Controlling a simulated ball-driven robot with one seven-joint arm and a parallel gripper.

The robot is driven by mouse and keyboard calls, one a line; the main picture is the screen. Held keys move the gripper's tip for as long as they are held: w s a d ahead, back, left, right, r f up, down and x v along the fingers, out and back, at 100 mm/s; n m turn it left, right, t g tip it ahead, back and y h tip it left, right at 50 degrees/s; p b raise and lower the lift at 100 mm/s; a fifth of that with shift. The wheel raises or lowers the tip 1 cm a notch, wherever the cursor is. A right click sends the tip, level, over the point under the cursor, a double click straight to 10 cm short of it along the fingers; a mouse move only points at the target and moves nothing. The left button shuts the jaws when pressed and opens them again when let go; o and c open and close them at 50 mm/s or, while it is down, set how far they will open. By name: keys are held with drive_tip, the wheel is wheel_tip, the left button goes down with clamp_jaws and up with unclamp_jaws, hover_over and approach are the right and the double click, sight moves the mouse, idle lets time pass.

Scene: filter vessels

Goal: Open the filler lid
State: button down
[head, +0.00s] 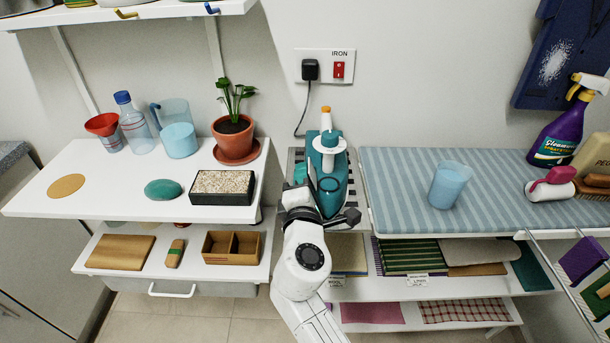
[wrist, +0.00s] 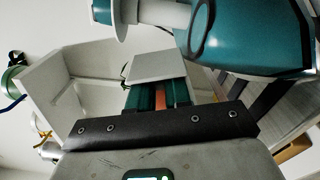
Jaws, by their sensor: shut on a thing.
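A teal iron (head: 328,172) stands upright on the slatted rest at the left end of the ironing board, with a white disc (head: 329,146) and an orange tip at its top. In the wrist view, its teal body (wrist: 255,35) fills the upper right. My gripper (head: 322,208) is at the iron's lower front, close against it. In the wrist view, my gripper (wrist: 160,98) is shut, with a narrow orange strip between its dark green fingers. The filler lid cannot be made out clearly; the jaws and arm hide the place they hold.
The ironing board (head: 400,190) carries a blue cup (head: 450,185). On the white shelf to the left stand a potted plant (head: 234,135) and a gravel tray (head: 222,187), near my arm. A black cord runs from the iron's area to the wall socket (head: 325,67).

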drive_tip(key=shift+a+f, duration=0.1)
drive_tip(key=shift+f, duration=0.05)
drive_tip(key=c, duration=1.1)
unclamp_jaws()
drive_tip(key=shift+s, duration=0.1)
drive_tip(key=s, duration=1)
drive_tip(key=shift+s, duration=0.35)
